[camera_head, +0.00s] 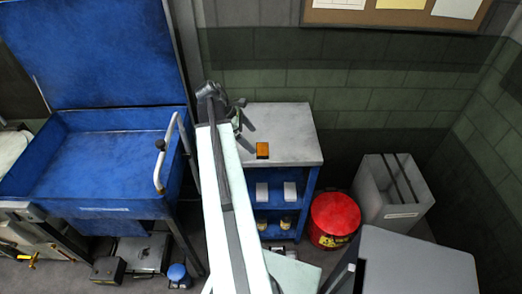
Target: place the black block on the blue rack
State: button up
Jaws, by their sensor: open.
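The blue rack (305,187) stands against the back wall, right of my arm, with a grey top and open shelves below. An orange-brown block with a dark side (262,150) sits on its top, near the left front. I see no plainly black block on the rack. My gripper (242,114) is open above the rack's left back part, up and left of the orange-brown block and apart from it. The gripper is small and dark here, and my arm hides the rack's left edge.
A blue basin with a raised lid (90,155) stands left. A dark box (108,270) lies on the floor before it. A red can (333,219) and a grey bin (393,190) stand right of the rack. A grey cabinet (415,262) is at front right.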

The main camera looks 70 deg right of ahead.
aim_at(262, 149)
jog(key=shift+b+x, duration=0.5)
jog(key=shift+x, duration=0.45)
jog(key=shift+d+f, duration=0.1)
jog(key=shift+f, duration=0.05)
jog(key=b+x, duration=0.4)
jog(key=x, duration=0.1)
jog(key=shift+w+d+f+b, duration=0.15)
jog(key=shift+b, duration=0.15)
grip_shut()
